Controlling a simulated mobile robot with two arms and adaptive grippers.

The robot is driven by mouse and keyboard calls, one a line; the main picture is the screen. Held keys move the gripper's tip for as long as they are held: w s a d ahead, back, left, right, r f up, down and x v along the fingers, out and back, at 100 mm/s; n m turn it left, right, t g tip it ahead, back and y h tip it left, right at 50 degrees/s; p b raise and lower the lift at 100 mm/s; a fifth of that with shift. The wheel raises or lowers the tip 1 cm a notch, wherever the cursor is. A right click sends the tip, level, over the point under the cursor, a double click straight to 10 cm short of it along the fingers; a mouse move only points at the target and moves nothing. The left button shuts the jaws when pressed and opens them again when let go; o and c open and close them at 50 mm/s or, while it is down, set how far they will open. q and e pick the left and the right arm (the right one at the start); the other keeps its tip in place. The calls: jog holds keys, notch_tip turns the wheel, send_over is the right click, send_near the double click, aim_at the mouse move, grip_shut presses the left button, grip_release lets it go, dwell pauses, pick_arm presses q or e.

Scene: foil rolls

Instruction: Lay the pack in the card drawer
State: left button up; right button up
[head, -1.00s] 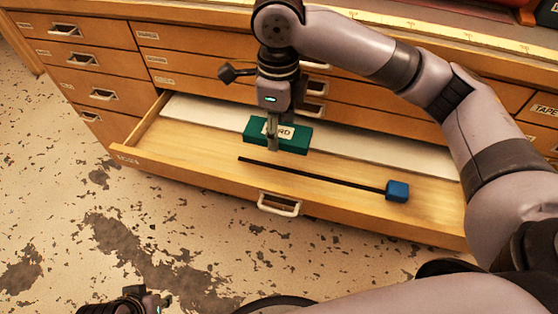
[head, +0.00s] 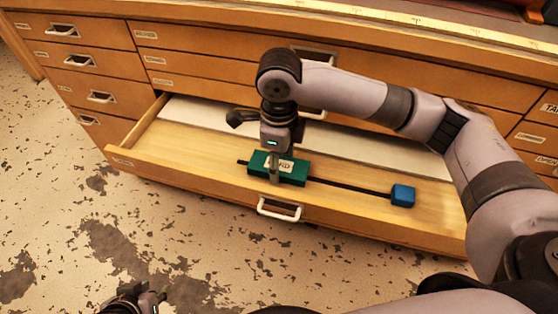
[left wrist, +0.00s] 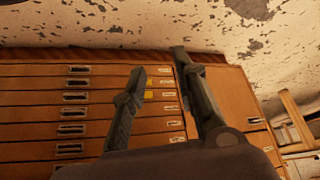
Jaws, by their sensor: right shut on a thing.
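The pack is a green block (head: 295,176) with a white label, partly hidden by the fingers. My right gripper (head: 274,176) points down and is shut on the pack, over the open drawer (head: 200,145) near its front side. I cannot tell whether the pack touches the drawer floor. The drawer's own label is too small to read. My left gripper (head: 150,300) is low at the bottom left of the head view. In the left wrist view its two fingers (left wrist: 158,62) are spread apart with nothing between them.
A dark rod with a blue block end (head: 402,195) lies in the drawer, passing behind the pack. A white sheet (head: 340,145) lies along the drawer's back. The drawer's left part is bare. Closed drawers (head: 100,97) surround it.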

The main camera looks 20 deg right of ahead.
pick_arm(q)
jog(key=shift+s, duration=0.15)
pick_arm(e)
jog(key=shift+f, duration=0.1)
jog(key=o, duration=1.2)
jog(key=shift+o, duration=0.2)
jog(key=shift+r, duration=0.3)
notch_tip(320, 180, up, 4)
jog(key=shift+f+p, duration=0.1)
jog(key=shift+p, duration=0.75)
notch_tip(320, 180, up, 4)
jog(key=shift+r+p, duration=0.1)
jog(key=shift+p, duration=0.5)
pick_arm(q)
jog(key=shift+s+a+f+g+p, duration=0.25)
jog(key=shift+s+f+g, duration=0.3)
jog(key=shift+s+f, duration=0.1)
jog(key=shift+s+a+f+g+p, duration=0.2)
jog(key=shift+s+f+g, duration=0.35)
jog(key=shift+f, duration=0.05)
pick_arm(e)
jog(key=shift+r, duration=1.85)
